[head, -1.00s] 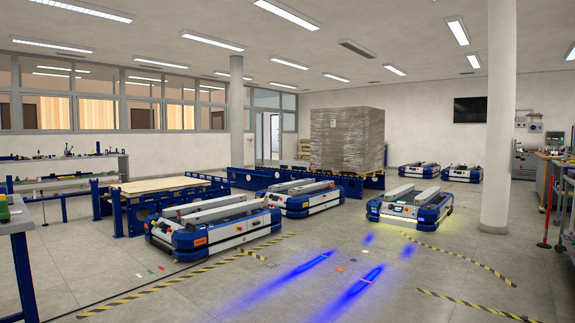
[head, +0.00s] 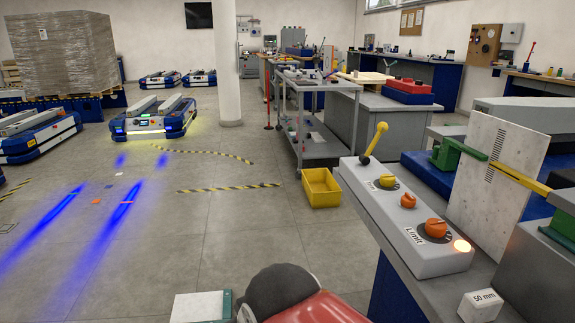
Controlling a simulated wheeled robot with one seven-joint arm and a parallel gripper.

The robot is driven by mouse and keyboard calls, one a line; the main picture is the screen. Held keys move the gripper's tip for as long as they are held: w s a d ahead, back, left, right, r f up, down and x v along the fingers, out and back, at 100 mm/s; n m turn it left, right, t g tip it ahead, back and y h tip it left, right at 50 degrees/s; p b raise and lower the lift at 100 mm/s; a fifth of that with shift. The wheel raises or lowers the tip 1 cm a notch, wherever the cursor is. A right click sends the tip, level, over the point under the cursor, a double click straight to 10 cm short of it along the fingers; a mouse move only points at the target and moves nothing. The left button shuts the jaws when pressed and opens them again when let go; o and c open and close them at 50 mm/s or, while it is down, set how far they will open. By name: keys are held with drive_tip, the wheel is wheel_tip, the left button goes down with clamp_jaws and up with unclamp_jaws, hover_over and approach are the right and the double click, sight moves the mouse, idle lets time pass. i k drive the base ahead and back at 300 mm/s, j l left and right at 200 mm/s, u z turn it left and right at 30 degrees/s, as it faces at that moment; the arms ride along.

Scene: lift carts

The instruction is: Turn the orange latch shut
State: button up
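A long light-grey control box (head: 408,222) lies along the bench at the right of the head view. On it sit a small orange knob (head: 408,201) and a larger orange turn-piece (head: 436,228) on a dark round dial, beside a label reading "Limit". No other orange part looks like a latch, and I cannot tell which of these is the latch or whether it is shut. A yellow knob (head: 388,181) and a yellow-handled lever (head: 375,143) are farther along. My gripper is not in view.
A white plate (head: 497,165) in a green and yellow holder stands right of the box. A white "50 mm" block (head: 481,305) is at the near bench edge. A yellow bin (head: 321,188) and a grey cart (head: 315,120) stand beyond. Open floor (head: 220,230) lies left.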

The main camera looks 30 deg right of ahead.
sight(407, 202)
drive_tip(key=z, duration=1.7)
